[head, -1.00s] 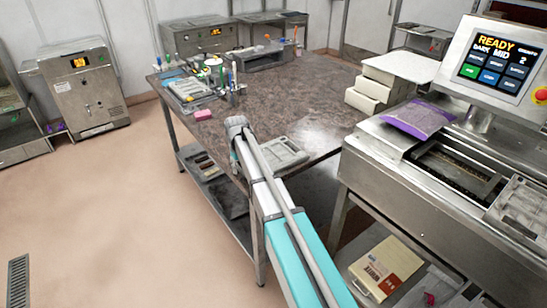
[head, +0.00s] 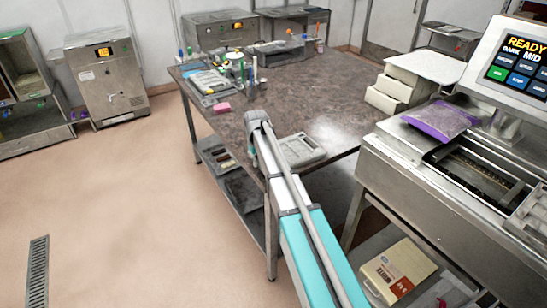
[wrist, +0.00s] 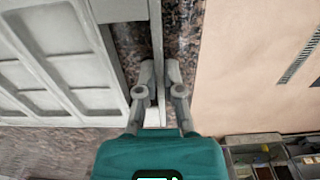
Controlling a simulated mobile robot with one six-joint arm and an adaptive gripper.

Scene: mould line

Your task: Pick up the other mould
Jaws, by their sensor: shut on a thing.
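A grey mould (head: 302,152) with rectangular cavities lies near the front edge of the dark stone worktable. In the wrist view the mould (wrist: 60,62) fills the left side, its cavities facing the camera. My gripper (head: 257,122) is at the mould's left side in the head view, where my arm hides its fingertips. In the wrist view my gripper (wrist: 160,90) is shut on a thin grey edge bar that appears to join the mould at the top of the picture. Speckled stone shows between bar and mould body. I cannot tell whether the mould is lifted.
The worktable (head: 300,105) has free room behind the mould. A pink block (head: 222,107) and a cluttered grey tray (head: 209,84) lie farther back left. White boxes (head: 387,98) stand at the right. A steel machine with a purple bag (head: 440,120) stands right of my arm.

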